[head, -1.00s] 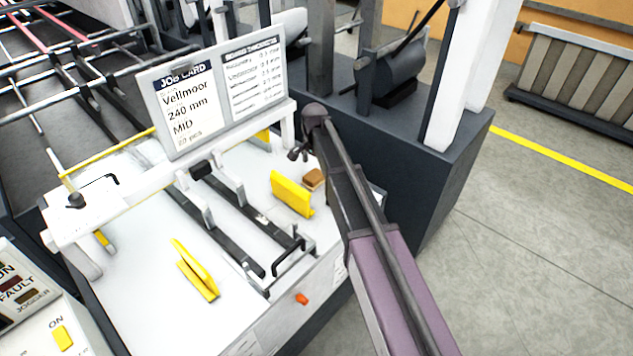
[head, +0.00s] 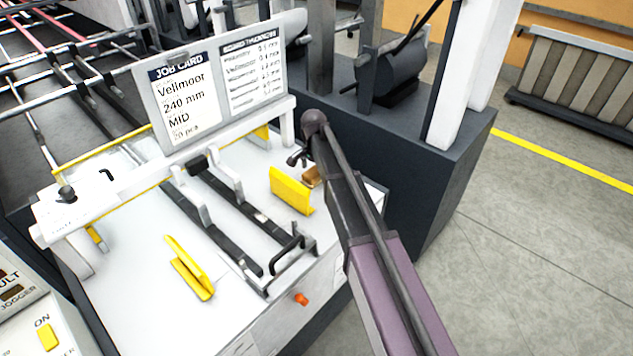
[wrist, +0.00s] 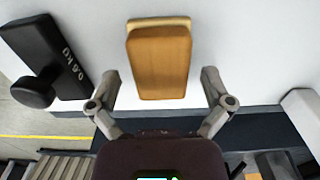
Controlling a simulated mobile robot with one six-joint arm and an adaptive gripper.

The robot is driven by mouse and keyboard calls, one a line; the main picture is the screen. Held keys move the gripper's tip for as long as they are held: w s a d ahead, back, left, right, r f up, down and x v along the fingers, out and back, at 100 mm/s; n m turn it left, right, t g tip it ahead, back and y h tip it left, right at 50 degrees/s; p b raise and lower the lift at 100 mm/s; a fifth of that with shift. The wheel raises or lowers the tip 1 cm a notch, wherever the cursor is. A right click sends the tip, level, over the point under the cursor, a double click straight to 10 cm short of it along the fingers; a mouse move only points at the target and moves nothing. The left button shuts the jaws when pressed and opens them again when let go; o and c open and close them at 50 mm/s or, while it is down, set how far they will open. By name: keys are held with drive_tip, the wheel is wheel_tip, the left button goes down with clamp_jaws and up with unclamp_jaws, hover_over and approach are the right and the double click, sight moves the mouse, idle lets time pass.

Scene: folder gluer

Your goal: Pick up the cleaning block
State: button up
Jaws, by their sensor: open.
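The cleaning block is a small tan-brown block (wrist: 160,62) lying on the white table, in the upper middle of the wrist view. In the head view only part of the block (head: 311,176) shows, beside a yellow angled guide and partly hidden by my arm. My gripper (wrist: 158,88) is open, with its two fingers apart to the left and right of the block's near end. The fingers do not appear to touch it.
A black weight marked 0.6 kg (wrist: 45,55) with a knob stands left of the block in the wrist view. The yellow guide (head: 291,191) is close to the block. A white bar with a job card (head: 187,103) crosses the table behind. Dark rails (head: 225,228) lie to the left.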

sight(314, 172)
drive_tip(key=shift+f, duration=0.5)
drive_tip(key=c, duration=1.2)
drive_tip(key=shift+r, duration=0.25)
wheel_tip(314, 172, up, 10)
drive_tip(key=p, duration=0.9)
drive_tip(key=shift+f+p, duration=0.2)
drive_tip(key=shift+p, duration=0.1)
